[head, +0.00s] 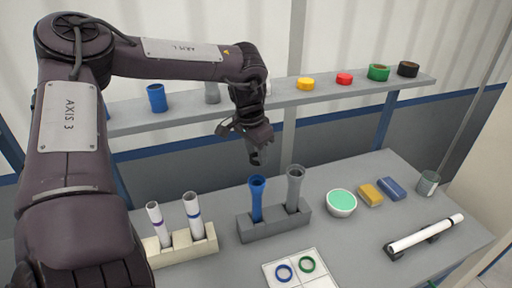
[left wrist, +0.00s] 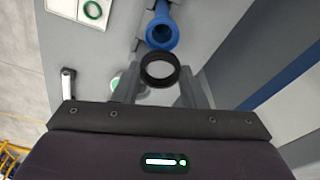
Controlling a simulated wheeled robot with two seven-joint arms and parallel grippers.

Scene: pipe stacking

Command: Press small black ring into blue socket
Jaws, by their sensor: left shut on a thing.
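The small black ring (left wrist: 160,83) is between the fingertips of my left gripper (left wrist: 160,80), which is shut on it. In the head view my left gripper (head: 256,152) hangs above the blue socket (head: 257,200), and the ring is hard to make out there. The blue socket is an upright tube with a flared top, standing in a grey block (head: 272,231) beside a grey tube (head: 294,187). In the left wrist view the blue socket (left wrist: 162,32) shows just beyond the ring, apart from it. My right gripper is not in view.
A white rack (head: 180,250) with two white tubes stands left of the block. A white card (head: 296,272) with a blue and a green ring lies in front. A bowl (head: 341,203) and yellow and blue blocks are right. A shelf (head: 280,101) behind holds cups and rings.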

